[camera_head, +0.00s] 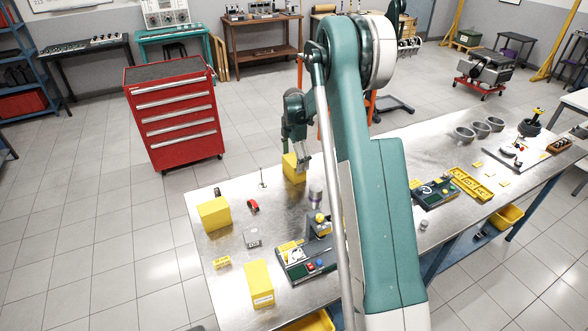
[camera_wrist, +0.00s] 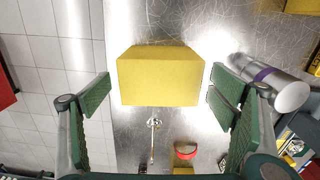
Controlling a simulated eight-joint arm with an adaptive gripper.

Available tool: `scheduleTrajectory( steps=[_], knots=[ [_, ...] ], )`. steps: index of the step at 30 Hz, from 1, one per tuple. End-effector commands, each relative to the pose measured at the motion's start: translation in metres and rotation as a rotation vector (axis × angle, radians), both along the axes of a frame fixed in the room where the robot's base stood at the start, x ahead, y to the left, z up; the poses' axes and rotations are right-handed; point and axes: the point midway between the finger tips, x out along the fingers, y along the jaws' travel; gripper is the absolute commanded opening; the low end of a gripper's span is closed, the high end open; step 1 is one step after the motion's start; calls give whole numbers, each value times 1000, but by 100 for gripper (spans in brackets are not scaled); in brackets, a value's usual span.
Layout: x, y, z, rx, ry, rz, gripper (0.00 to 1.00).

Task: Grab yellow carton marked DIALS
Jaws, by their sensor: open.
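Three yellow cartons stand on the metal workbench: one at the far edge (camera_head: 293,170), one at the left (camera_head: 214,213) and one at the front (camera_head: 259,284). The front carton has a pale label strip too small to read; no DIALS marking is legible on any carton. My gripper (camera_head: 301,152) is at the far carton and partly covers it in the head view. In the wrist view, a yellow carton (camera_wrist: 160,78) lies between the spread green fingers of my gripper (camera_wrist: 160,97), with gaps on both sides. The gripper is open and empty.
A silver cylinder with a purple band (camera_wrist: 272,84) lies close to the right finger in the wrist view. A red-and-black ring-like item (camera_head: 252,206) and a thin stand (camera_head: 262,178) are nearby on the bench (camera_head: 225,255). A dark tray of parts (camera_head: 305,262) sits nearer.

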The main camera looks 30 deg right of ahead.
Motion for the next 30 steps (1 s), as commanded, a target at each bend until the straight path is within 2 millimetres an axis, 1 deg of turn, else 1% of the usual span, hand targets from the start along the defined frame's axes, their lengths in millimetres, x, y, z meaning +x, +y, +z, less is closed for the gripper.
scheduleTrajectory(
  steps=[4,19,26,27,30],
  knots=[
    [0,0,-4,0,0,0,84],
    [0,0,-4,0,0,0,84],
    [0,0,-4,0,0,0,54],
    [0,0,-4,0,0,0,51],
    [0,0,-4,0,0,0,48]
  ],
)
